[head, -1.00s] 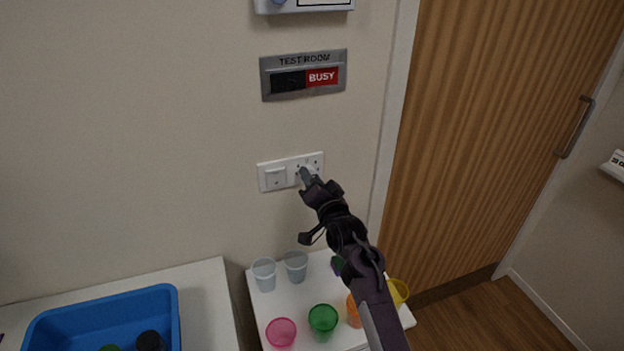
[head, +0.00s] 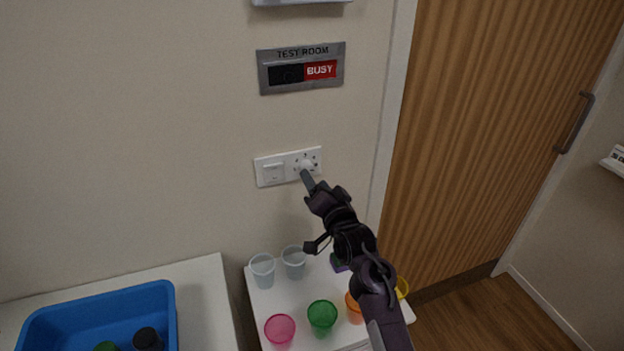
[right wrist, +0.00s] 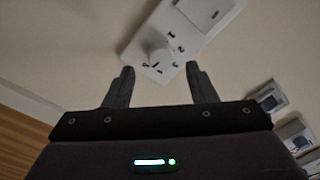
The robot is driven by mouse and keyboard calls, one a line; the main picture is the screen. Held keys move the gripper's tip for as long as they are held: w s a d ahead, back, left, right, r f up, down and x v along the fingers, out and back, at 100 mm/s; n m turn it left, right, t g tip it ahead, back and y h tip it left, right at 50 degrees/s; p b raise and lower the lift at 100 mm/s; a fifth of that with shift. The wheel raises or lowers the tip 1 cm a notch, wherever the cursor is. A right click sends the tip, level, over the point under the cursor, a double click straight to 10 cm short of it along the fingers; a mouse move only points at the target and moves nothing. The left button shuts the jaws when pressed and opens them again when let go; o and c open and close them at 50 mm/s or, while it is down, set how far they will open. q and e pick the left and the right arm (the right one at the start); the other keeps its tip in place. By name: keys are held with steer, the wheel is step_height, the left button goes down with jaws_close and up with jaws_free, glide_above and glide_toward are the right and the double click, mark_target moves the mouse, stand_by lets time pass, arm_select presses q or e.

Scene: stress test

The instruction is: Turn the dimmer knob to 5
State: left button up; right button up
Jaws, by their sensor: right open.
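In the right wrist view the knob (right wrist: 159,56) lies beyond and between the fingertips, apart from both. My right gripper (head: 308,180) is open and empty, just below and in front of the knob; its two spread fingers show in the right wrist view (right wrist: 160,76). In the head view the fingertips come close to the knob's lower edge. My left gripper is not in view.
A flat rocker switch (head: 273,173) is beside the knob. A test room sign (head: 302,67) reading BUSY hangs above. Below are a white table with several cups, including a green cup (head: 322,317), and a blue tray (head: 60,316). A wooden door (head: 480,130) stands right.

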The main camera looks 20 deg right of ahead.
steer(key=shift+s+d+b, duration=0.1)
steer(key=shift+s+b, duration=0.3)
steer(key=shift+s, duration=1.5)
